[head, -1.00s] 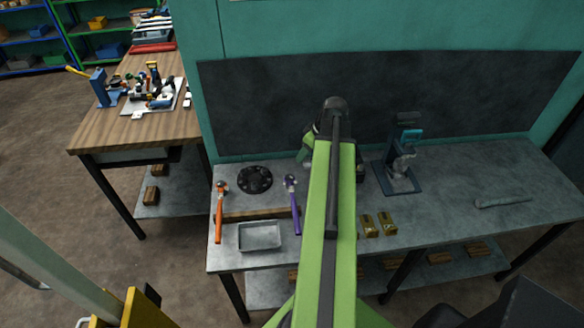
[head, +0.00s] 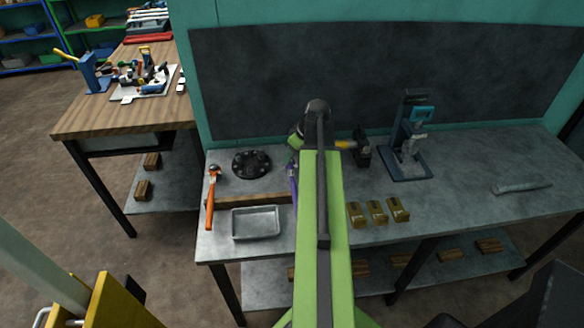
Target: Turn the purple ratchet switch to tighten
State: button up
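The purple ratchet (head: 293,178) lies on the grey workbench (head: 450,200), left of my green arm. My arm covers much of it, and its small switch cannot be made out. My arm reaches up over the bench, and its far end bends down behind the upper link. A small green part of that end shows left of the dark joint, just above the purple ratchet. My gripper's fingers are hidden, so I cannot tell whether they are open or touch the ratchet.
An orange-handled ratchet (head: 211,196), a black round part (head: 251,164) and a metal tray (head: 255,237) lie left. Brass blocks (head: 377,212), a yellow-and-black tool (head: 359,151) and a blue press stand (head: 407,177) are right. The bench's right part is mostly clear.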

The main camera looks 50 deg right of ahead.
jog(key=shift+b+x, duration=0.35)
jog(key=shift+x, duration=0.7)
jog(key=shift+r, duration=0.1)
jog(key=shift+c, duration=0.4)
